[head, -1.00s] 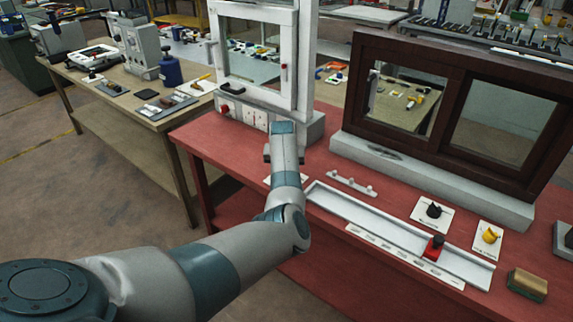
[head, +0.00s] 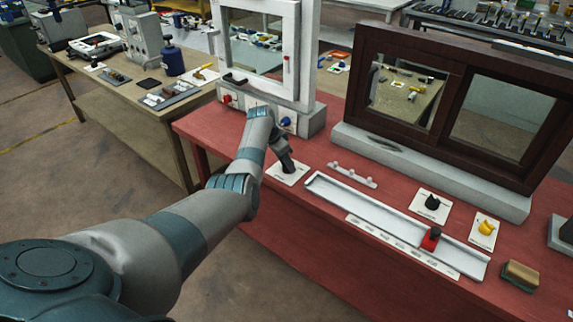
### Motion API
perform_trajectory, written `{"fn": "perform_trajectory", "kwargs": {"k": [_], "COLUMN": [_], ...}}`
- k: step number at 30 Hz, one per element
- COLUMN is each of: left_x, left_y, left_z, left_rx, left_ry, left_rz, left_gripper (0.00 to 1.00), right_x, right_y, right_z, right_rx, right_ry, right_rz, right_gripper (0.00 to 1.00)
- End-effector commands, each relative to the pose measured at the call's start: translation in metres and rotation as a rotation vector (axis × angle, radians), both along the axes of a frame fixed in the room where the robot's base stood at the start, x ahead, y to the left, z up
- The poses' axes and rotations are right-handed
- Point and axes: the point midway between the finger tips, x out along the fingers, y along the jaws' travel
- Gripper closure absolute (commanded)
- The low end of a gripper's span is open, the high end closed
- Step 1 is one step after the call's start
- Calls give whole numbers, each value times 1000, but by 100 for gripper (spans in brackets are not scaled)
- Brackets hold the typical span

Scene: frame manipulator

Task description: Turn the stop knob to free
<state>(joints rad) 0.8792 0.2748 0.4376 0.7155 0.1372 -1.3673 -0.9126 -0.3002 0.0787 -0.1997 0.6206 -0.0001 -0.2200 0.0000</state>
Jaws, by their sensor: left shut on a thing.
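My left gripper (head: 288,168) points down onto a small white plate (head: 300,171) on the red table, in front of the white window's base. It is shut on a dark knob standing on that plate. The fingers hide most of the knob, and I cannot tell which way it points. The plate's printed labels are too small to read, so I cannot confirm from the lettering that this is the stop knob. My right gripper is not in view.
To the right are a white rail with a red slider (head: 431,238), a black knob (head: 432,202), a yellow knob (head: 487,227) and a sponge-like block (head: 520,275). A white peg strip (head: 352,175) lies close by. Behind stand a white window (head: 308,60) and a brown window (head: 450,100).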

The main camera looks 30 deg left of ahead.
Motion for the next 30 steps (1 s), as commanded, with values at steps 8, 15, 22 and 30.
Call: {"fn": "perform_trajectory", "kwargs": {"k": [8, 15, 22, 30], "left_x": [0, 0, 0, 0], "left_y": [1, 0, 0, 0], "left_z": [0, 0, 0, 0], "left_rx": [0, 0, 0, 0], "left_ry": [0, 1, 0, 0], "left_rz": [-83, -92, -91, -91], "left_gripper": [88, 88, 53, 47], "right_x": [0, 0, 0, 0], "right_y": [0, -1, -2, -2], "right_z": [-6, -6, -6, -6], "right_rx": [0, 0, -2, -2], "right_ry": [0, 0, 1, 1], "right_rz": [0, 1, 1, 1], "right_gripper": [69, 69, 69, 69]}}
